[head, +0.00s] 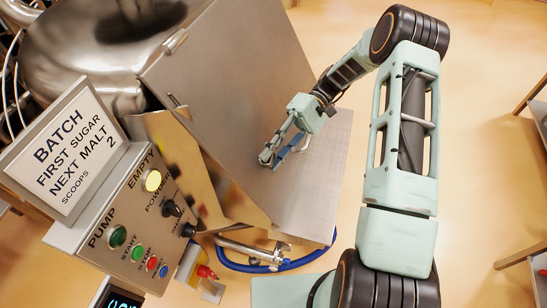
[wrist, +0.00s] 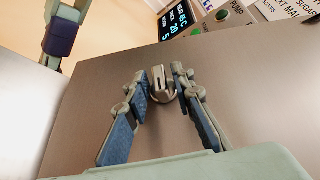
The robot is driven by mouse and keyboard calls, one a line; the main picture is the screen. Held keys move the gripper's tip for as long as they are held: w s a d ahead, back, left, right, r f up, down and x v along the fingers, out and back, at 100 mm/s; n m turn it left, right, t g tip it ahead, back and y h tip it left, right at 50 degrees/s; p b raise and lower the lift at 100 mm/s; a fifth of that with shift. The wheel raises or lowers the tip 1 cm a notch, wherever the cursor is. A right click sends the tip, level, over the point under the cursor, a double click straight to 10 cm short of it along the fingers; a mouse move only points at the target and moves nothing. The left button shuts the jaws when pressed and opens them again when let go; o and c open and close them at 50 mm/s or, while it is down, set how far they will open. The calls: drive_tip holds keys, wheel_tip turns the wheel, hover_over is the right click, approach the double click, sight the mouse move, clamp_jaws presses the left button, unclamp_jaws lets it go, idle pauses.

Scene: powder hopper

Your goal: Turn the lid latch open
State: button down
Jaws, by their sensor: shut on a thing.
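The lid (head: 225,75) is a large flat brushed-metal panel, tilted beside the round steel vessel. It fills most of the wrist view (wrist: 235,65). The lid latch (wrist: 161,84) is a small rounded metal knob with a slot, on the lid's face. My gripper (wrist: 163,82) has one fingertip on each side of the latch and is shut on it. In the head view my gripper (head: 271,158) is at the lower part of the lid, and its fingers hide the latch there.
A control panel (head: 150,215) with knobs and buttons stands at left, below a batch sign (head: 65,150). A flat metal shelf (head: 320,175) lies right of the lid. A blue hose (head: 245,268) and red-handled valve (head: 207,272) are below. Open floor (head: 490,120) lies at right.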

drive_tip(key=shift+w+a+m+y, duration=0.1)
drive_tip(key=shift+w+m+y, duration=0.1)
drive_tip(key=shift+m+y, duration=0.3)
drive_tip(key=c, duration=2)
unclamp_jaws()
drive_tip(key=shift+f, duration=0.1)
drive_tip(key=shift+o, duration=0.2)
drive_tip(key=v, duration=0.7)
drive_tip(key=shift+w, duration=0.2)
